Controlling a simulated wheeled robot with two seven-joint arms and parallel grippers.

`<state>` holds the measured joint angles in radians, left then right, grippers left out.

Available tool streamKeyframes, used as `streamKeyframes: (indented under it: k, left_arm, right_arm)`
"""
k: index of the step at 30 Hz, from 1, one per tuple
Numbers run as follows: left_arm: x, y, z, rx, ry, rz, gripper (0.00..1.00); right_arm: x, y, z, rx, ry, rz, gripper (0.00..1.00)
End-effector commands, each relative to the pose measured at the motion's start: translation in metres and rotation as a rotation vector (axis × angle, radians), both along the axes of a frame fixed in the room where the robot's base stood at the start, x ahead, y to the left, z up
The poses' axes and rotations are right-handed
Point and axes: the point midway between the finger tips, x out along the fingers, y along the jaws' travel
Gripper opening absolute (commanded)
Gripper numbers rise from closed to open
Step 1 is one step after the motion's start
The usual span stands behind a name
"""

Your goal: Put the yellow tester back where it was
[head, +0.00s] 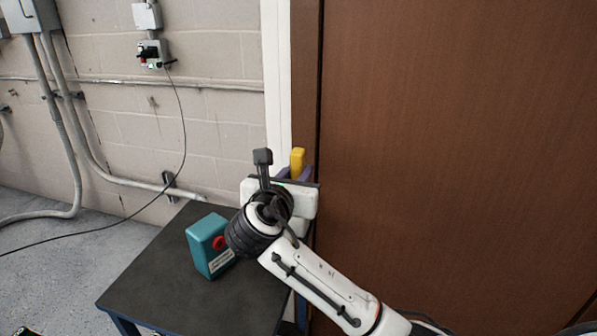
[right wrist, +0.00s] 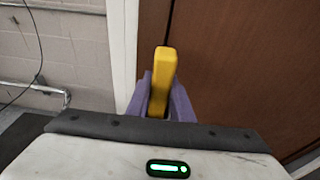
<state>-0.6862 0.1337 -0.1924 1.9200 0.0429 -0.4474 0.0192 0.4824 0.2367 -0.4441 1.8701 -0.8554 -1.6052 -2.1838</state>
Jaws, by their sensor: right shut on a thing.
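The yellow tester (head: 297,160) is upright between the fingers of my right gripper (head: 294,173), partly hidden behind my wrist in the head view. In the right wrist view the tester (right wrist: 163,80) stands between the two purple fingers of the gripper (right wrist: 162,97), which is shut on it. The tester is by the white door frame and the brown door, at the far right side of the dark table (head: 155,268). Whether its lower end touches anything is hidden. My left gripper is not in view.
A teal box (head: 207,246) with a red knob stands on the table, close left of my right wrist. A wall socket box (head: 151,54) with a hanging black cable is on the block wall. The brown door (head: 450,130) fills the right. The table's left part is clear.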

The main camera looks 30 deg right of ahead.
Motion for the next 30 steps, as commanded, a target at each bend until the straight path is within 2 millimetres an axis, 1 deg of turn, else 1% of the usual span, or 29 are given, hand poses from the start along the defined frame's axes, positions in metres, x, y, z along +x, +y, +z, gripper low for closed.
streamKeyframes:
  k: [19, 20, 21, 23, 24, 30]
  left_arm:
    - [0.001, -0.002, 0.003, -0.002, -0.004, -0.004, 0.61]
    - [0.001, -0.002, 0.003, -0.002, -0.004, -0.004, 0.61]
    - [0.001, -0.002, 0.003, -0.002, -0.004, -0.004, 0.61]
    - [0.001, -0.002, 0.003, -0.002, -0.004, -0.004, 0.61]
    - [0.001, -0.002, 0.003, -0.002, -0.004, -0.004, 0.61]
    - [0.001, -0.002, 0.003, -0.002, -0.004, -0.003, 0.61]
  right_arm:
    - [0.0, 0.0, -0.011, -0.002, -0.001, 0.0, 0.0]
    - [0.0, 0.0, -0.011, -0.002, -0.001, 0.0, 0.22]
    - [0.0, 0.0, -0.011, -0.002, -0.001, 0.0, 0.28]
    - [0.0, 0.0, -0.011, -0.002, -0.001, 0.0, 0.39]
    - [0.0, 0.0, -0.011, -0.002, -0.001, 0.0, 0.42]
    - [0.0, 0.0, -0.012, -0.001, 0.001, 0.0, 0.42]
